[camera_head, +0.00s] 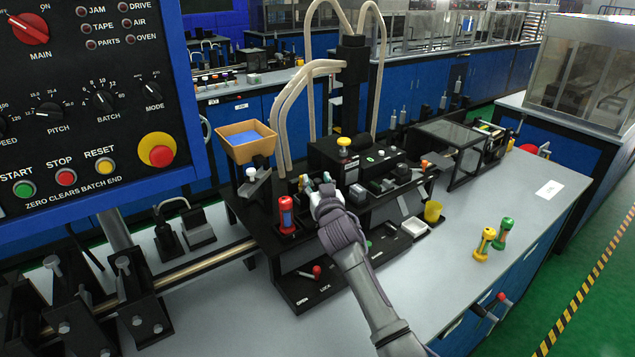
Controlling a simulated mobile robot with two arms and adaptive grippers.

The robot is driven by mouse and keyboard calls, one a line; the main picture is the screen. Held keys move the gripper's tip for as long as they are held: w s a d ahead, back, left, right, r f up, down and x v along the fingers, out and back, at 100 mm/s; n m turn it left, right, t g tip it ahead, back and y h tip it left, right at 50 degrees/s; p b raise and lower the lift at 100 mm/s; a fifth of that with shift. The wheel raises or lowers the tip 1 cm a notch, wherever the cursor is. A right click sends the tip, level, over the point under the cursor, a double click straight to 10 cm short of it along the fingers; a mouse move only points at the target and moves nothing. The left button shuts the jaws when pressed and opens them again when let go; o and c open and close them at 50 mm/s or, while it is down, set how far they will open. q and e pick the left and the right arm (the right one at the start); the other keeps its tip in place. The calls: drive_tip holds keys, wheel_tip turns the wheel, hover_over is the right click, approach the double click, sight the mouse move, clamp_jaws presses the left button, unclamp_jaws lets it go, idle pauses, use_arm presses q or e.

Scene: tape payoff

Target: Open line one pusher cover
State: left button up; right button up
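The black tape machine (365,155) stands on the grey bench in the middle of the view. My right gripper (318,186) is at its front left, between a red-capped cylinder (286,214) and the machine's small metal blocks. Its fingers are small and partly hidden, so I cannot tell whether they hold anything. A dark see-through cover (452,138) in a black frame is at the machine's right end and looks shut. I cannot tell for certain which part is the line one pusher cover. My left gripper is not in view.
A control panel (85,95) fills the upper left. An orange bin (246,141) stands behind the cylinder. The bench's right front is mostly clear.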

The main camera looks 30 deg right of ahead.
clamp_jaws()
drive_tip(key=shift+w+d, duration=0.2)
drive_tip(key=shift+d, duration=1.15)
drive_tip(key=shift+o, duration=0.8)
unclamp_jaws()
drive_tip(key=shift+a, duration=0.1)
drive_tip(key=shift+s, duration=0.1)
drive_tip(key=v, duration=1.2)
